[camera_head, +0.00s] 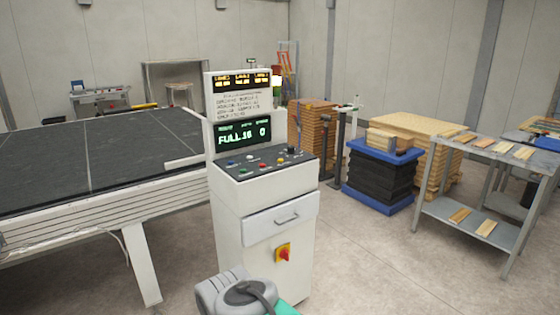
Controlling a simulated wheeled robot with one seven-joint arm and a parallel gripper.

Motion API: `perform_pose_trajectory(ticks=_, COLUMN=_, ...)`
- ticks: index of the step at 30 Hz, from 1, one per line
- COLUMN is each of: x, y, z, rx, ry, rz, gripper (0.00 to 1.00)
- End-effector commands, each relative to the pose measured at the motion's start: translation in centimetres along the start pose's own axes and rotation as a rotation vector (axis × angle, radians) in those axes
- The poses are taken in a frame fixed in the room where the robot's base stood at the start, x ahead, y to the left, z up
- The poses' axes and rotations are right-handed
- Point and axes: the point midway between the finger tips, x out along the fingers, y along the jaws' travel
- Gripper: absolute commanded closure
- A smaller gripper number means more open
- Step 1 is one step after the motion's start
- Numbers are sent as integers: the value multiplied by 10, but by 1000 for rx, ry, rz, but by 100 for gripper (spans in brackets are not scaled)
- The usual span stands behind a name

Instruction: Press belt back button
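The control console (262,215) is a white cabinet standing left of centre, with a sloped dark button panel (268,175) on top. On the panel are small coloured buttons: a blue one (231,162), a white one (250,157), a green one (242,170), a red one (263,166) and others, plus a dark knob. Their labels are too small to read, so I cannot tell which is the belt back button. A display (243,133) above the panel shows green text. A grey and teal part of my own body shows at the bottom; my gripper is not in view.
A wide dark conveyor belt (90,150) fills the left, close to the console. Right of it stand a blue-based stack (380,178), wood piles and a metal shelf table (490,152). A red and yellow switch (283,254) is on the console front. Floor is clear at front right.

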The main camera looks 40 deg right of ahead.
Motion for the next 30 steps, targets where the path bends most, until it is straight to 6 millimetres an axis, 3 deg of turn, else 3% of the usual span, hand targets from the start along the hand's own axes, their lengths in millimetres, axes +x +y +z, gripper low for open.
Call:
perform_pose_trajectory(ticks=13, x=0, y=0, z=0, rx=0, ry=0, rz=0, gripper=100)
perform_pose_trajectory(ticks=30, x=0, y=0, z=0, rx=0, ry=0, rz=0, gripper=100)
